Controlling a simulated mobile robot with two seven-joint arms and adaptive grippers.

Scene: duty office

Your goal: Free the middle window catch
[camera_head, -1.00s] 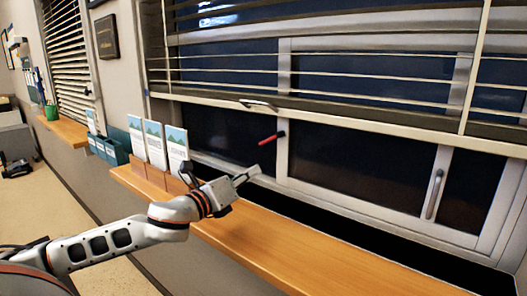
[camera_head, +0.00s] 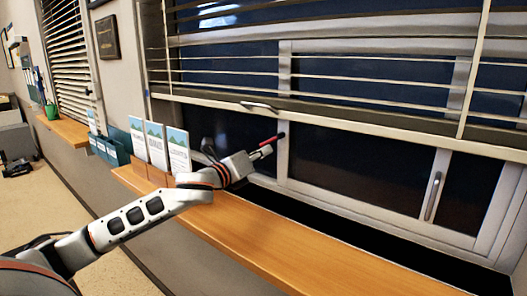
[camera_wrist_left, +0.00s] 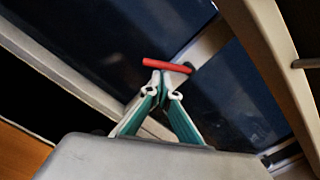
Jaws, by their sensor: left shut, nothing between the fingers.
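The window catch is a red lever with a dark pivot (camera_head: 273,139) on the vertical frame bar of the window. In the left wrist view the red lever (camera_wrist_left: 166,66) lies across the picture, just beyond my fingertips. My left gripper (camera_head: 264,151) is shut and empty, with its tips close below the lever. In the left wrist view the closed fingertips (camera_wrist_left: 161,76) point at the lever's underside; I cannot tell whether they touch it. My right gripper is not in view.
A raised blind with a pale bottom rail (camera_head: 340,121) hangs just above the catch. A wooden sill (camera_head: 290,245) runs below the window, with brochure holders (camera_head: 177,152) at its left end. A grey handle (camera_head: 433,195) is on the window at right.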

